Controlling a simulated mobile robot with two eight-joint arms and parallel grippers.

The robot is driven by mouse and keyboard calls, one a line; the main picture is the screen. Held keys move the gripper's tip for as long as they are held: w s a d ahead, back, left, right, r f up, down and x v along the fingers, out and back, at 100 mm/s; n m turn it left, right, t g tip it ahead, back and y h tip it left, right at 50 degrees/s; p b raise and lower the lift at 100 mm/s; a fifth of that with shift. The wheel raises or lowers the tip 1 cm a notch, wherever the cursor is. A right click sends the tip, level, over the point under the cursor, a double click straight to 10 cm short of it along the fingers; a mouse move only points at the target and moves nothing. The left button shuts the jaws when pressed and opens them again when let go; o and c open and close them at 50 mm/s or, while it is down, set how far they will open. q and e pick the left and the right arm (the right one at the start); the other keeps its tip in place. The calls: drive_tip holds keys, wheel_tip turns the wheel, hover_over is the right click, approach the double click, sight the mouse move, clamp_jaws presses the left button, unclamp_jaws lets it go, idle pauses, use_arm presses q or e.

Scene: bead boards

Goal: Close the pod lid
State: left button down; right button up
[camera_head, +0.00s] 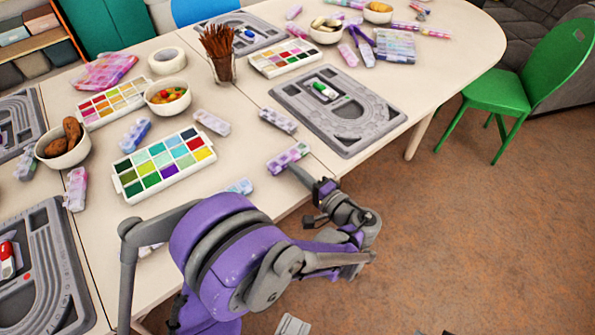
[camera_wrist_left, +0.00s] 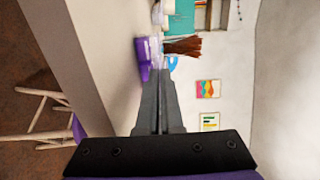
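A purple-and-lilac pod (camera_head: 288,158) lies near the front edge of the table, and it also shows in the left wrist view (camera_wrist_left: 143,57) just past my fingertips. Whether its lid is up or down is too small to tell. My left gripper (camera_head: 293,169) reaches in over the table edge with its tips close to this pod; whether they touch it cannot be told. In the left wrist view the fingers of the left gripper (camera_wrist_left: 157,82) are together, with nothing seen between them. My right gripper is not in view.
Similar pods lie nearby, a grey-violet one (camera_head: 278,120) and a pink one (camera_head: 212,122). A grey track board (camera_head: 375,133) is to the right, a paint palette (camera_head: 122,184) and bowl (camera_head: 168,107) to the left. A brush cup (camera_head: 224,68) stands behind. A green chair (camera_head: 525,75) is at right.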

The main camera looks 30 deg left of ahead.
use_arm(q)
drive_tip(key=shift+f+y+b, duration=0.25)
drive_tip(key=shift+y+b, duration=0.1)
drive_tip(key=shift+y, duration=0.05)
drive_tip(key=c, duration=1.1)
unclamp_jaws()
drive_tip(key=shift+o, duration=0.2)
